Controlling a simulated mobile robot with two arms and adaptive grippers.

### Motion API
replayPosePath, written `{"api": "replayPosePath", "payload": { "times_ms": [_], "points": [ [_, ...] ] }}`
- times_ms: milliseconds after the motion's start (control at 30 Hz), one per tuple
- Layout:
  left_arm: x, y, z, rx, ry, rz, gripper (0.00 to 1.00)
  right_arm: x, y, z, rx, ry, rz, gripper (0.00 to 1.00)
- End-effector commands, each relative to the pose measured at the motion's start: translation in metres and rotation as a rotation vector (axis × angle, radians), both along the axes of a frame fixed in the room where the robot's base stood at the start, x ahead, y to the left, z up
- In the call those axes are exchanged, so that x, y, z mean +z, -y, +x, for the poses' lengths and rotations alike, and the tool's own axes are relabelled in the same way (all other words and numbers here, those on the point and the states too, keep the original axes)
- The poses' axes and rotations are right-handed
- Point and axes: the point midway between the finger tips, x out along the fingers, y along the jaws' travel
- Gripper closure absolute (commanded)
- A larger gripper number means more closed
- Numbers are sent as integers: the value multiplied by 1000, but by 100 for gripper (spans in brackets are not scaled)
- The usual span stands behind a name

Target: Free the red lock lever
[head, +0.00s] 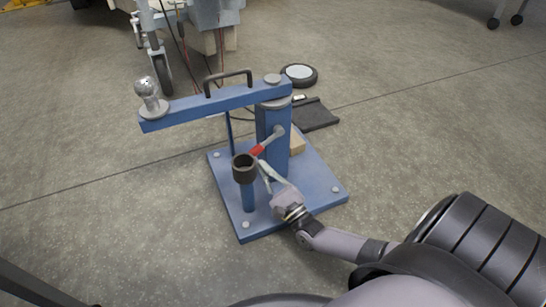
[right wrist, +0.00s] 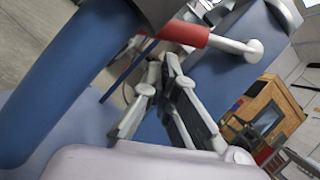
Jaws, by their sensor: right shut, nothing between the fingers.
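The red lock lever (head: 257,150) is a grey rod with a red grip, sticking out from the side of the blue upright post (head: 270,124). In the right wrist view the red grip (right wrist: 184,33) crosses the top, with its grey rod running right to a round pivot on the blue post. My right gripper (head: 264,172) is just below the red grip, and its fingers (right wrist: 163,68) are together with nothing between them. Whether a fingertip touches the lever cannot be told. My left gripper is not in view.
A dark round cup on a short blue post (head: 244,168) stands close left of my right gripper. Above, a blue beam (head: 215,103) carries a black handle and a ball hitch (head: 148,90). The blue base plate (head: 315,186) lies on open concrete floor. A dark mat (head: 316,116) lies behind.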

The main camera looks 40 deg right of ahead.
Motion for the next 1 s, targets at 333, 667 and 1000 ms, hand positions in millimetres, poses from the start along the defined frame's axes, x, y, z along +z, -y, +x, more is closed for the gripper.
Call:
{"api": "replayPosePath", "payload": {
  "times_ms": [333, 667, 1000],
  "points": [
    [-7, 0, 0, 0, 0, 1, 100, 6, 0, 15, 0, -1, -2, 100],
    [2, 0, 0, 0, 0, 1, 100, 15, -8, 17, 0, 0, 1, 100],
    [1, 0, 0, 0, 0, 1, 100, 13, -11, 18, 0, -1, -1, 100]
  ]
}}
